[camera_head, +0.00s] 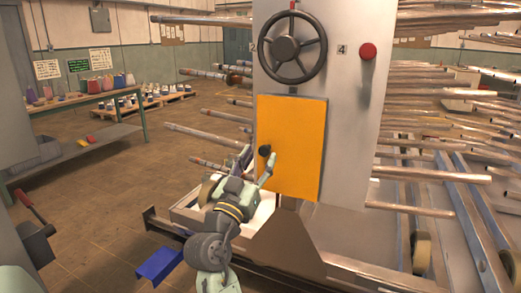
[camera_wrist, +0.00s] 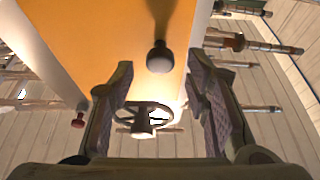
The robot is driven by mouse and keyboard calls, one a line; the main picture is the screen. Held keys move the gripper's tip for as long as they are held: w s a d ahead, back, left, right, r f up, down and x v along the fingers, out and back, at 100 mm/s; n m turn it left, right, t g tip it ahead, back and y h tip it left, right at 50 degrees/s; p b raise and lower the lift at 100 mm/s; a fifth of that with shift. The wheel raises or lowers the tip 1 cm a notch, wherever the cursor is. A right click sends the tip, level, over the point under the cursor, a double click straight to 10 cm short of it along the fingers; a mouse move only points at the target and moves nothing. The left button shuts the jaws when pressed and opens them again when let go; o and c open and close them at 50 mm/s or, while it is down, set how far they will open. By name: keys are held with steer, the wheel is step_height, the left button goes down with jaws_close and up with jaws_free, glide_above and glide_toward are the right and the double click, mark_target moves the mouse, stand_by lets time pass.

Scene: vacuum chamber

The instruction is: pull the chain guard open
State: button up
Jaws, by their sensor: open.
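The chain guard (camera_head: 300,125) is a flat orange panel on the front of a grey machine column. It lies flat against the column and looks closed. Its dark round knob (camera_head: 264,150) sits near the panel's left edge. My gripper (camera_head: 257,161) is open at the knob, one finger on each side. In the wrist view the guard (camera_wrist: 90,30) fills the upper left. The knob (camera_wrist: 159,57) appears between the tips of my open gripper (camera_wrist: 159,72), with gaps on both sides. I cannot tell how deep the knob sits between the fingers.
A dark handwheel (camera_head: 292,47) and a red button (camera_head: 368,51) are above the guard on the column (camera_head: 345,90). Metal rods (camera_head: 440,170) stick out on both sides. A blue step-like piece (camera_head: 160,265) is low at the front. Open floor (camera_head: 90,190) lies to the left.

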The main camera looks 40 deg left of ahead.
steer(key=shift+x, duration=0.85)
steer(key=shift+c, duration=0.3)
jaws_close()
